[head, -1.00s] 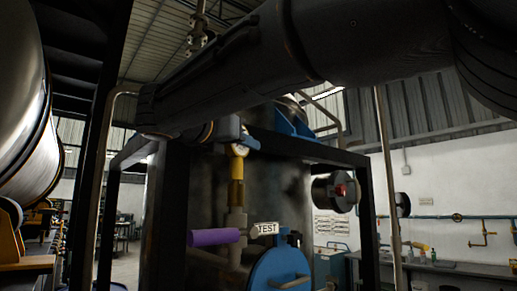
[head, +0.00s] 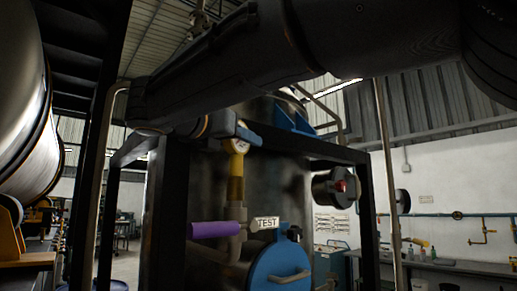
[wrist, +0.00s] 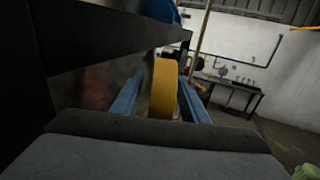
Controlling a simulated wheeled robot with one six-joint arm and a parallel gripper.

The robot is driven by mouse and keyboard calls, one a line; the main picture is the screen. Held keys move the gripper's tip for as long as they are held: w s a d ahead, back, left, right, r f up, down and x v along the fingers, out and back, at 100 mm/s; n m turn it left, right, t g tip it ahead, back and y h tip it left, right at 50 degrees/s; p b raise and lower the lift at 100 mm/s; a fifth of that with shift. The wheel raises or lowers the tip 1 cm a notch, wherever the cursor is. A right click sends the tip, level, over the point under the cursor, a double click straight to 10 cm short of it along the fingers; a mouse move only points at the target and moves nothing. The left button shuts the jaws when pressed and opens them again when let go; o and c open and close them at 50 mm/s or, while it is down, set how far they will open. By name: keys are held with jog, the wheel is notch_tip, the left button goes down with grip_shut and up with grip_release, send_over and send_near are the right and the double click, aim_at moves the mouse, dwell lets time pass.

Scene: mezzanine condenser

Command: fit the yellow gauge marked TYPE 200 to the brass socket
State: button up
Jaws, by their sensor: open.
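The yellow gauge (head: 237,146) stands upright at the top of the brass socket (head: 236,188). It looks in line with the socket, and I see no clear gap below it, but I cannot tell how firmly it is seated. Its TYPE 200 marking is not readable. My gripper (head: 246,138) is at the height of the gauge head, its blue fingers beside it. In the wrist view the gauge (wrist: 163,88) is seen edge-on between the open fingers, with narrow gaps on both sides. The socket is hidden in that view.
A blue round cover (head: 280,268) is at lower right. Dark frame posts (head: 165,200) and the steel tank (head: 285,180) stand close around.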

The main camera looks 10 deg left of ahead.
jog(key=b+v, duration=0.2)
jog(key=v, duration=0.4)
jog(key=shift+s, duration=0.25)
